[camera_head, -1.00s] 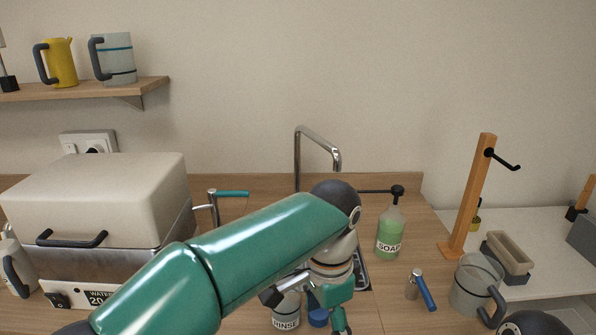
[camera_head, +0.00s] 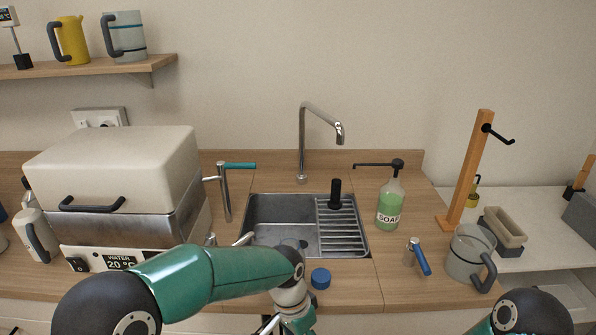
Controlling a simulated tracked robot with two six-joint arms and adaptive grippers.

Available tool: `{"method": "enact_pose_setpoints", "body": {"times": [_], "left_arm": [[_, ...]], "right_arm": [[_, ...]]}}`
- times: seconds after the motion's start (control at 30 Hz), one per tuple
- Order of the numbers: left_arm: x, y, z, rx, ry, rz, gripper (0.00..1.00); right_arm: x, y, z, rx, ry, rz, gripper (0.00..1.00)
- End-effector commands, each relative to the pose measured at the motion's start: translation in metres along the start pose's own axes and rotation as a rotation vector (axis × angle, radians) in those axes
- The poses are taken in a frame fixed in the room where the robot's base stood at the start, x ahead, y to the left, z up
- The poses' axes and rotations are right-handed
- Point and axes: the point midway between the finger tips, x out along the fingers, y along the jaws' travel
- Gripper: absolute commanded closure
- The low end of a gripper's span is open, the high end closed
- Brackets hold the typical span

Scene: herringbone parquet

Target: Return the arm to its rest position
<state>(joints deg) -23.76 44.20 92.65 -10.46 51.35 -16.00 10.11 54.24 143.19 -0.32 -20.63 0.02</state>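My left arm (camera_head: 200,280) comes in from the lower left and reaches across the front of the counter. Its gripper (camera_head: 286,328) points down at the bottom edge, in front of the sink, and its fingertips are cut off by the frame. I cannot tell whether it holds anything. Only a rounded joint of my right arm (camera_head: 530,312) shows in the lower right corner. The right gripper is out of view.
The sink (camera_head: 270,208) lies behind the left arm, with a tap, a soap bottle (camera_head: 390,205) and a blue cap (camera_head: 320,278) nearby. A water-bath box (camera_head: 115,170) stands left. A grey jug (camera_head: 466,255) and wooden stand (camera_head: 468,175) are right.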

Motion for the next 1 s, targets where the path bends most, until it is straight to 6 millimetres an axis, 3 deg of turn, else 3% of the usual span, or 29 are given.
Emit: {"method": "enact_pose_setpoints", "body": {"times": [0.03,0.2,0.3,0.4,0.5,0.67,1.0], "left_arm": [[0.028,-0.008,0.017,-0.067,0.002,0.028,0.24],[0.119,-0.022,0.087,-0.376,0.068,0.110,0.24],[0.157,-0.018,0.134,-0.575,0.106,0.138,0.24],[0.180,-0.009,0.175,-0.747,0.135,0.149,0.24],[0.191,0.000,0.206,-0.876,0.155,0.147,0.24],[0.195,0.007,0.230,-0.982,0.172,0.138,0.24],[0.196,0.007,0.233,-0.994,0.178,0.135,0.24]], "right_arm": [[0.000,0.000,0.000,0.000,0.000,0.000,0.06],[0.000,0.000,0.000,0.000,0.000,0.000,0.06],[0.000,0.000,0.000,0.000,0.000,0.000,0.06],[0.000,0.000,0.000,0.000,0.000,0.000,0.06],[0.000,0.000,0.000,0.000,0.000,0.000,0.06],[0.000,0.000,0.000,0.000,0.000,0.000,0.06],[0.000,0.000,0.000,0.000,0.000,0.000,0.06]]}}
